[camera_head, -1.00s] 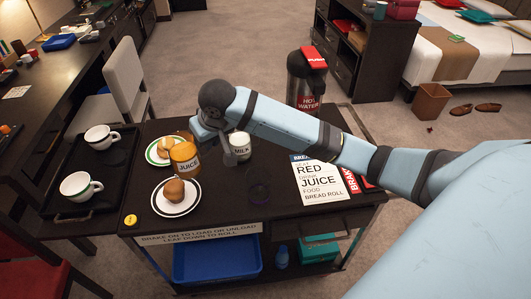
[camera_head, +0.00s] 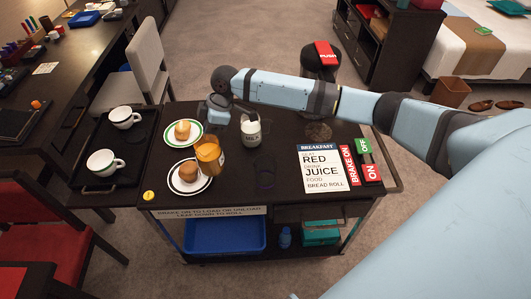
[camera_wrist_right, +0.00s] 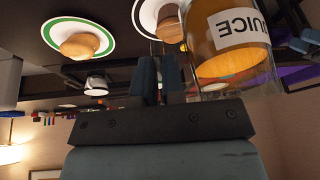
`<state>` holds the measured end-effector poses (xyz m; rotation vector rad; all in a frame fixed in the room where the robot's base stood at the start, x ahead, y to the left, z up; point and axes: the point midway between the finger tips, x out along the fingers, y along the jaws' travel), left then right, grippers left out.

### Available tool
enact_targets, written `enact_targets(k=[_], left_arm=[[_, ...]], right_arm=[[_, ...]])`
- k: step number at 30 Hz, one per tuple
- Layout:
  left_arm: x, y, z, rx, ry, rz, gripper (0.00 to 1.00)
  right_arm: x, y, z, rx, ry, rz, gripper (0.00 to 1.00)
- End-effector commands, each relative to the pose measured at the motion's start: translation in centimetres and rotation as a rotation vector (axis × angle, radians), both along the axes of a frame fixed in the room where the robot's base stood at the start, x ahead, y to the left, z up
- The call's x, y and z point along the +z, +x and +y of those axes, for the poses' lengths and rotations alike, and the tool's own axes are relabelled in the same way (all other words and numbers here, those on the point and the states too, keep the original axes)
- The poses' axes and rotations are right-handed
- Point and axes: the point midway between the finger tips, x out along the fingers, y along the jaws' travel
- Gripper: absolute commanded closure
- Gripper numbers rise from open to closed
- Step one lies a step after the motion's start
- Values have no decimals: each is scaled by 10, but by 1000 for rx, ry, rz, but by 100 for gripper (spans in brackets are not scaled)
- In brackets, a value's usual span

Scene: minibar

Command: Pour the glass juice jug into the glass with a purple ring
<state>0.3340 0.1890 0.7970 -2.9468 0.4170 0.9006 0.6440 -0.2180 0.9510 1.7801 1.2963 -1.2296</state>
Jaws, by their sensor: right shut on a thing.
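The glass juice jug (camera_head: 208,153), filled with orange juice, is near the two plates at the cart's left. It looks roughly upright, and I cannot tell whether its base touches the cart. My right gripper (camera_head: 217,110) is just behind it. In the right wrist view, the gripper's fingers (camera_wrist_right: 157,80) are close together beside the jug (camera_wrist_right: 228,40); the grip point, likely at its handle, is hidden. The glass with a purple ring (camera_head: 265,175) is dark, clear and hard to see. It stands to the right of the jug, apart from it. My left gripper is out of view.
A milk jug (camera_head: 251,131) stands behind the purple-ringed glass. Bread plates (camera_head: 171,181) (camera_head: 200,129) sit left of and behind the juice. A breakfast card (camera_head: 321,168) lies at right. A black tray (camera_head: 134,145) with two white cups is at left. A hot-water flask (camera_head: 320,60) stands behind.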

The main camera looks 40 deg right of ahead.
Motion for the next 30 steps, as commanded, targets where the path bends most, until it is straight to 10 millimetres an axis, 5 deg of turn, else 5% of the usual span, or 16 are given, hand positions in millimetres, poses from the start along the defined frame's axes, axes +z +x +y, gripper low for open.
enact_targets(k=[15,30], left_arm=[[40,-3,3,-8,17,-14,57],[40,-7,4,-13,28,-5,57]], right_arm=[[38,56,-51,520,-2,-1,100],[52,76,-75,651,2,0,100]])
